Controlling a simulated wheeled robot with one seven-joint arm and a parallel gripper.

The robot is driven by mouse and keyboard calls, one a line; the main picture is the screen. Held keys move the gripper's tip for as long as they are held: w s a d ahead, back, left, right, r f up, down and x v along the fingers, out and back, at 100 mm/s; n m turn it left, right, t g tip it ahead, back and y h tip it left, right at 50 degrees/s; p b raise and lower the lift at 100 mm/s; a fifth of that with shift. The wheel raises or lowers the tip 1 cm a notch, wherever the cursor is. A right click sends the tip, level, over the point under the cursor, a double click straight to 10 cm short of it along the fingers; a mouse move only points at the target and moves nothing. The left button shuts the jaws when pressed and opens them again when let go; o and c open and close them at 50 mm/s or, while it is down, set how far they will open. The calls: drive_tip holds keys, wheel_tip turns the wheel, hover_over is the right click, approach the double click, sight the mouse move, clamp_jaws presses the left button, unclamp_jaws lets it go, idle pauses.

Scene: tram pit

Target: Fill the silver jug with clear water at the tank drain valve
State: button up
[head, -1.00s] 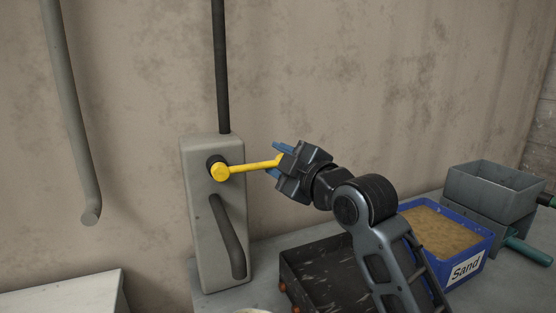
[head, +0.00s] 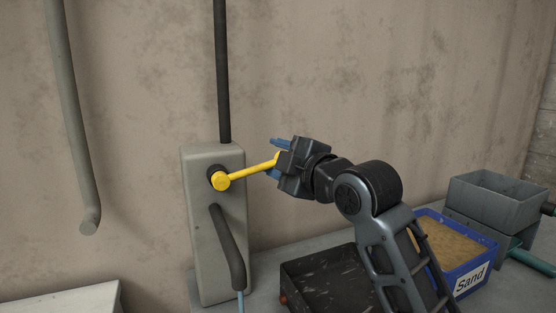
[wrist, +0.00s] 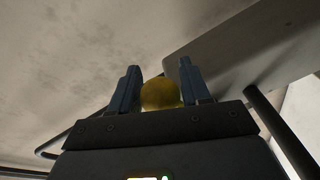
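The drain valve is a grey box (head: 206,240) on the wall, with a yellow lever (head: 250,172) and a dark bent spout (head: 226,243). The lever points right and slants upward. My gripper (head: 277,159) is at its free end, with one blue finger above it and one below. In the wrist view, the yellow knob (wrist: 160,95) sits between both fingers, close against them. A thin, pale blue stream (head: 241,302) runs down from the spout's mouth. The silver jug does not show; the area below the spout is cut off by the picture's bottom edge.
A dark scuffed tray (head: 318,277) stands right of the valve. Beyond it are a blue sand bin (head: 466,282) and a grey box (head: 497,203). A pipe (head: 70,130) hangs at left, above a pale surface (head: 60,297). The wall behind is bare.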

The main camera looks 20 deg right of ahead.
drive_tip(key=shift+o, duration=1.3)
drive_tip(key=s+d+b, duration=0.1)
drive_tip(key=s+b, duration=0.1)
drive_tip(key=s, duration=0.5)
drive_tip(key=shift+s+d, duration=0.3)
drive_tip(key=shift+s, duration=0.05)
drive_tip(key=shift+r, duration=0.1)
idle(3.1)
